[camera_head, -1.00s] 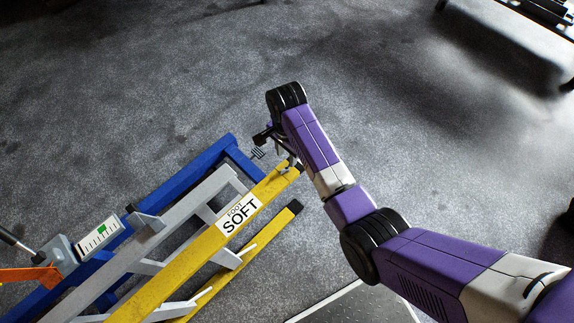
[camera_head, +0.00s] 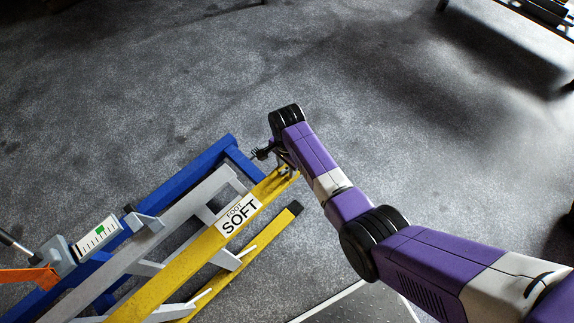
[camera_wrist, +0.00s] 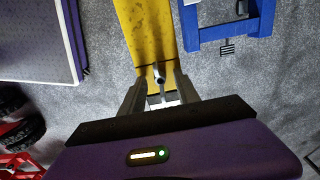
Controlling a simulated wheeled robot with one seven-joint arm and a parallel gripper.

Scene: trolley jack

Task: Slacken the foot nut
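The yellow beam (camera_head: 190,256) of the jack carries a label reading "FOOT SOFT". A small grey metal piece with a round end (camera_wrist: 158,75), which may be the foot nut or its handle, stands out at the beam's end in the wrist view. My gripper (camera_wrist: 160,84) is open, with one finger on each side of this piece and gaps between. I see no clear contact. In the head view my wrist hides the piece and most of the gripper (camera_head: 283,160) at the beam's upper right end.
A blue frame (camera_head: 185,180) and grey bars lie beside the yellow beam. A white gauge with a green mark (camera_head: 97,236) sits at the left, near an orange lever (camera_head: 30,276). A dark panel (camera_head: 355,304) lies on the floor below my arm. The floor beyond the jack is clear.

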